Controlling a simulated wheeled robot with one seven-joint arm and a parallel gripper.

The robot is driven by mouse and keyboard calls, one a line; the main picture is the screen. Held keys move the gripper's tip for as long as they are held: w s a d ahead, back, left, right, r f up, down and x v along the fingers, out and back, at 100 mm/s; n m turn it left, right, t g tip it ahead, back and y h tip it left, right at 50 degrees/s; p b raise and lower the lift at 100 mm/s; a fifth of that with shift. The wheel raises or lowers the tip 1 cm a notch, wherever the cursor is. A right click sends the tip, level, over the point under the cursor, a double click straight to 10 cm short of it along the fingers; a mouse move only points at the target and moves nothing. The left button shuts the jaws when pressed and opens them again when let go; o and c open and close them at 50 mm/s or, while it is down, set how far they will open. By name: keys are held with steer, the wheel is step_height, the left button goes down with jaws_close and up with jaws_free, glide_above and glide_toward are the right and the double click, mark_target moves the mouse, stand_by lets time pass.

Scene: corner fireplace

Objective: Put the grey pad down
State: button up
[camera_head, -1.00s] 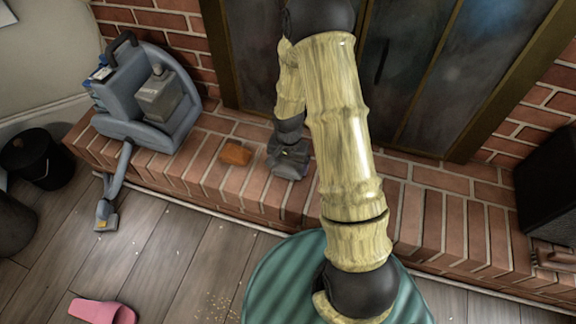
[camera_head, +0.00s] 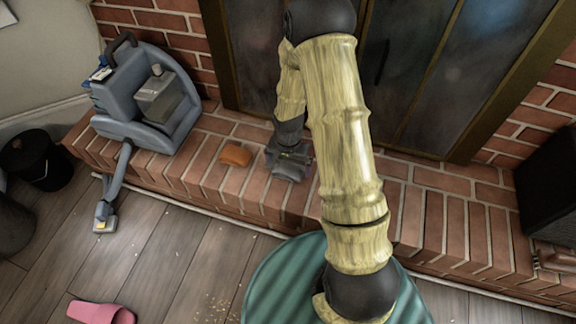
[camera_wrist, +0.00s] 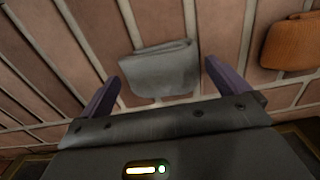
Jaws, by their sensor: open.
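The grey pad (camera_wrist: 160,70) lies on the brick hearth between and just beyond my gripper's two fingers in the wrist view. It looks like a folded flat cloth or pad. My gripper (camera_wrist: 162,85) is open, with a finger on each side of the pad and gaps showing between them and it. In the head view my gripper (camera_head: 287,170) is low over the hearth, and the pad cannot be told apart from it there.
An orange sponge-like block (camera_head: 235,156) lies on the brick hearth (camera_head: 330,190) left of my gripper. A blue-grey cleaning machine (camera_head: 150,100) stands further left. Dark fireplace doors (camera_head: 400,70) rise behind. A black box (camera_head: 548,190) stands at the right.

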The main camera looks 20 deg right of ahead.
step_height(320, 180, up, 18)
steer(key=p, duration=1.2)
steer(key=shift+s+a+f, duration=0.15)
steer(key=shift+a+f, duration=0.1)
steer(key=shift+a, duration=0.05)
step_height(320, 180, up, 8)
steer(key=n+t, duration=0.1)
steer(key=n, duration=0.2)
glide_above(287, 168)
steer(key=s, duration=0.4)
steer(key=s+r+n+t, duration=0.1)
steer(key=s+r+n, duration=0.3)
steer(key=s+r, duration=0.2)
steer(key=shift+s+d+r+t, duration=0.2)
steer(key=shift+s+d+t, duration=0.1)
steer(key=shift+s, duration=0.2)
steer(key=w+p+v, duration=0.3)
steer(key=p+v, duration=1.2)
steer(key=w+r+p+v, duration=0.1)
steer(key=w+p+v, duration=0.2)
steer(key=p+v, duration=1.1)
steer(key=w+r+p+v, duration=0.1)
steer(key=w+p+v, duration=0.3)
steer(key=p+v, duration=1.1)
steer(key=shift+r+p, duration=0.45)
steer(key=shift+p, duration=0.5)
